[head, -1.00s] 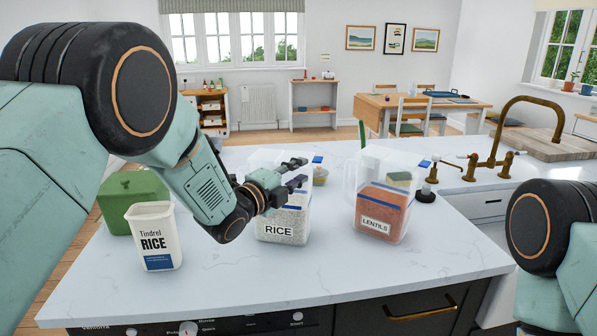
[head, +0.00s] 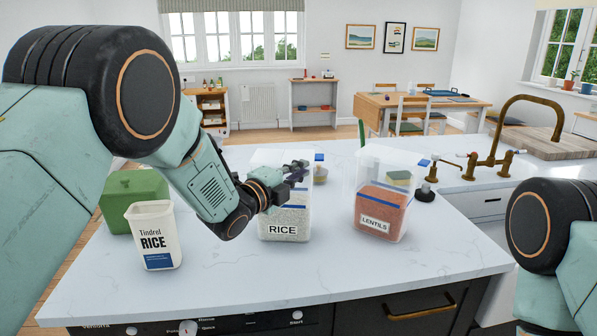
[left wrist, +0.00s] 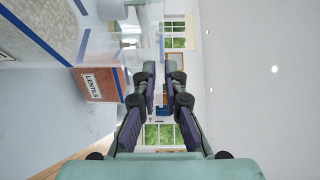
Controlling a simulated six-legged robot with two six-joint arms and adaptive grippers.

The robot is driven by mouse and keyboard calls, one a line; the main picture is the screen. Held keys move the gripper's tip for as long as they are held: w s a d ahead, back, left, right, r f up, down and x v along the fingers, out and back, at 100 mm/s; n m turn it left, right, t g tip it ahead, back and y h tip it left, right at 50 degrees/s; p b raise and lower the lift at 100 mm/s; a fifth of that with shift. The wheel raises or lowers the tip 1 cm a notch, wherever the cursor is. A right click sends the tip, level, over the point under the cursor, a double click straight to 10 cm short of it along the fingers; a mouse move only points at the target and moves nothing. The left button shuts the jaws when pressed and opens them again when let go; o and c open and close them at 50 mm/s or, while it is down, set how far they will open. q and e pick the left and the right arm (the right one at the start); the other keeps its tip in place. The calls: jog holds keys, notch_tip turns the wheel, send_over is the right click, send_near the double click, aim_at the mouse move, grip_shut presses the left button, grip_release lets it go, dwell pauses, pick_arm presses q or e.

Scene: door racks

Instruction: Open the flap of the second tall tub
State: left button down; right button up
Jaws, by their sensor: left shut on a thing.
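Two tall clear tubs stand on the counter. The rice tub (head: 284,229) has white grains, a RICE label and a blue stripe. The flap is hard to make out, being see-through and partly behind the fingers. In the left wrist view the fingers (left wrist: 161,75) are close together. My right gripper is out of view.
A white Tindrel rice container (head: 153,236) and a green box (head: 132,197) stand at the left, below my left arm. A brass tap (head: 495,150) stands at the right back. The front of the white counter (head: 260,275) is clear.

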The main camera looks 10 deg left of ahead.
pick_arm(q)
jog(key=shift+r, duration=0.15)
dwell(0.3)
jog(key=shift+w+r+n+p, duration=0.1)
jog(key=shift+r+n+p, duration=0.5)
jog(key=shift+r+n, duration=0.45)
jog(key=c, duration=1.8)
grip_release()
jog(key=shift+s+f, duration=0.15)
jog(key=shift+s, duration=0.05)
jog(key=shift+o, duration=1.4)
jog(key=shift+w+f, duration=0.1)
jog(key=v, duration=1.2)
jog(key=shift+f, duration=0.1)
